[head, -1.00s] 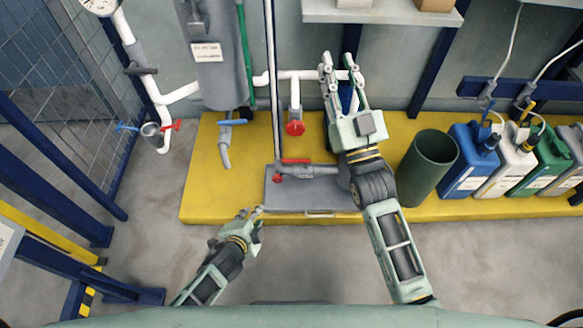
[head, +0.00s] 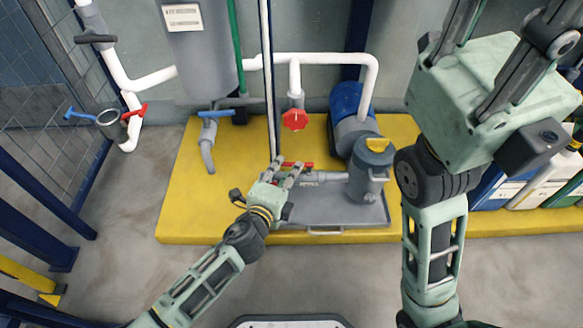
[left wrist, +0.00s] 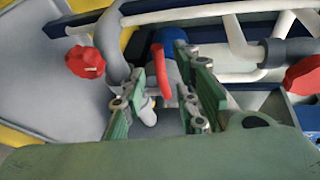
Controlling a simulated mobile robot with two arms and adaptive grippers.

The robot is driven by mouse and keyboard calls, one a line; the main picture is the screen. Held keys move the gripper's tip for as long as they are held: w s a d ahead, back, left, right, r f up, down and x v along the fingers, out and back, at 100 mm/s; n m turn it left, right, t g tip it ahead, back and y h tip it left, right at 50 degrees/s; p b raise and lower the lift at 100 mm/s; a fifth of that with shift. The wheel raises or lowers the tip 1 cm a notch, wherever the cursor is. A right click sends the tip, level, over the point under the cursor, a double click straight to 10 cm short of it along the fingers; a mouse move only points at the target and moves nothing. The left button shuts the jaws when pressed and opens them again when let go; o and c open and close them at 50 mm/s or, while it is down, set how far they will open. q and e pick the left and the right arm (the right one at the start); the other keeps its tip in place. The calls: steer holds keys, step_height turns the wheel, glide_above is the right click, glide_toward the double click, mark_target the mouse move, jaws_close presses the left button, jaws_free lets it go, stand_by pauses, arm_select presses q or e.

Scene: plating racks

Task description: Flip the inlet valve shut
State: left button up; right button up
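A valve with a red lever handle (head: 303,164) sits on the grey pipe of the pump tray (head: 335,214), in the middle of the head view. My left gripper (head: 286,169) is at this handle, with its fingers spread. In the left wrist view the red handle (left wrist: 162,72) shows between the two separated fingers of my left gripper (left wrist: 174,105); I see no clear contact. The gripper and hand hide part of the valve in the head view. My right gripper (head: 492,45) is raised close to the head camera at the right, its fingers apart and empty.
A red round knob (head: 294,119) hangs on the white pipe behind. A blue-handled valve (head: 214,114) is under the grey tank (head: 202,60). Red (head: 134,111) and blue (head: 80,114) levers are at far left. A pump (head: 370,168) stands right of my left gripper.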

mark_target(291, 166)
arm_select(q)
steer(key=shift+b+x, duration=0.7)
steer(key=shift+x, duration=1.35)
steer(key=shift+c, duration=0.5)
steer(key=c, duration=0.6)
steer(key=shift+f, duration=0.1)
jaws_close()
steer(key=shift+s+f, duration=0.1)
